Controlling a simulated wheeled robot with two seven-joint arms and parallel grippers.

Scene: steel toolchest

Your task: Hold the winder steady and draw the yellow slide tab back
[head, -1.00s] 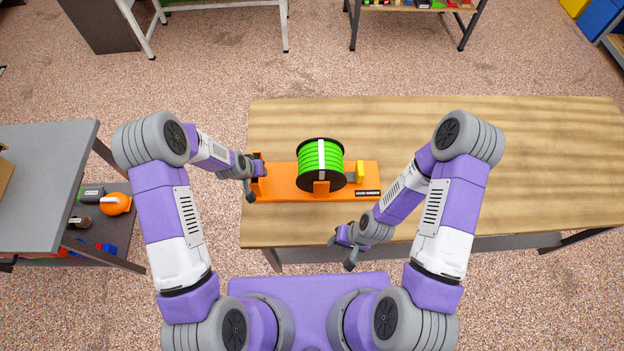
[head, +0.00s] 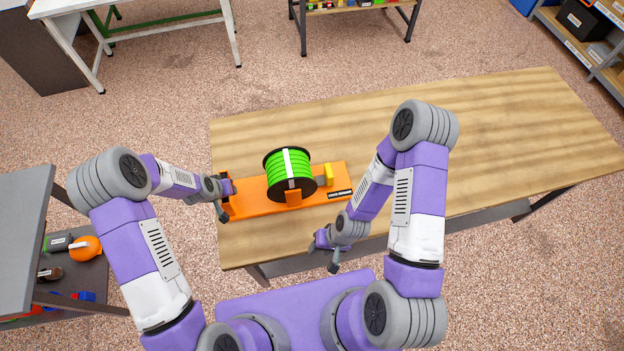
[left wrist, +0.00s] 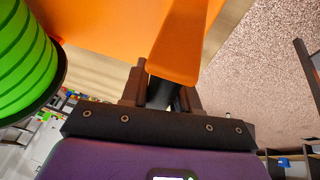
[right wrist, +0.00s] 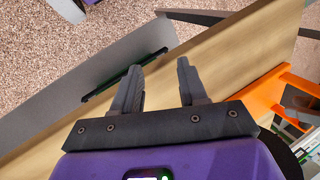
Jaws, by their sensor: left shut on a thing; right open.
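The winder is an orange base (head: 250,206) on the wooden table, carrying a reel of bright green line (head: 289,172) with black flanges and a white stripe. The yellow slide tab (head: 329,175) stands at the base's right end. My left gripper (head: 222,203) is shut on the orange upright at the winder's left end; the left wrist view shows this orange part (left wrist: 180,48) between the fingers. My right gripper (head: 328,252) is open and empty at the table's front edge, in front of and apart from the tab. Its spread fingers show in the right wrist view (right wrist: 160,85).
The wooden table (head: 500,130) is clear to the right of and behind the winder. A grey side bench (head: 25,225) with a lower shelf of tools stands at the left. Other benches and a shelf unit stand farther back.

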